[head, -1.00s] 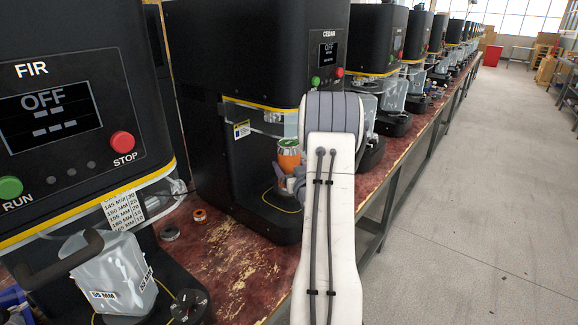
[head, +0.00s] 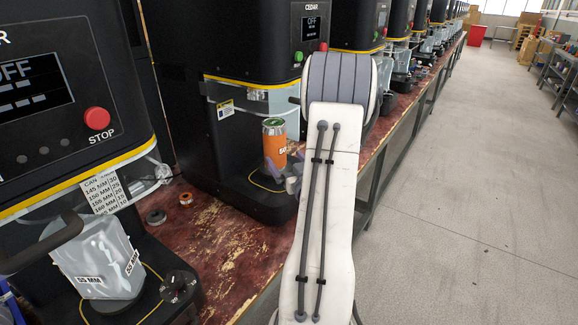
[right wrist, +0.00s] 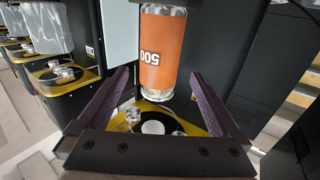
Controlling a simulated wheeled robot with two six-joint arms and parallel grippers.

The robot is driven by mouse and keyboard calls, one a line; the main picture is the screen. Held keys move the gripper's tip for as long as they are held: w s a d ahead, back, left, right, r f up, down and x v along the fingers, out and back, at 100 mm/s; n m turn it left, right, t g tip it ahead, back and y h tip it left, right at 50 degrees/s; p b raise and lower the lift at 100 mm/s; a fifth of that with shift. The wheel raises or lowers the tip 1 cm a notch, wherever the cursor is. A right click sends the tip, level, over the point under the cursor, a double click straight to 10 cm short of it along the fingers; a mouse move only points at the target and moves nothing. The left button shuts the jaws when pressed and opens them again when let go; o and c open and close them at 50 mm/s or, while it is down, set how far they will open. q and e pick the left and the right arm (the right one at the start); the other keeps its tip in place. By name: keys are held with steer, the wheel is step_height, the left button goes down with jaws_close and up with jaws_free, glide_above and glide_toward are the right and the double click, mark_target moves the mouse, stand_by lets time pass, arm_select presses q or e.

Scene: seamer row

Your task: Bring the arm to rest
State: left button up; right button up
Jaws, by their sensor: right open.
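An orange can (head: 274,146) marked 500 with a green top stands upright on the base of the machine labelled CEDAR (head: 252,40). My right gripper (head: 284,179) is at the lower right of the can in the head view, partly hidden behind my white forearm. My left gripper is not in view.
Another machine with a red STOP button (head: 97,118) stands at the left, with a clear bag-like cover marked 55 MM (head: 105,262). Small rings (head: 186,198) lie on the worn red bench (head: 225,240). More machines line the bench. The floor aisle (head: 460,180) is clear.

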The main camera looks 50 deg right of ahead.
steer(key=shift+v, duration=1.1)
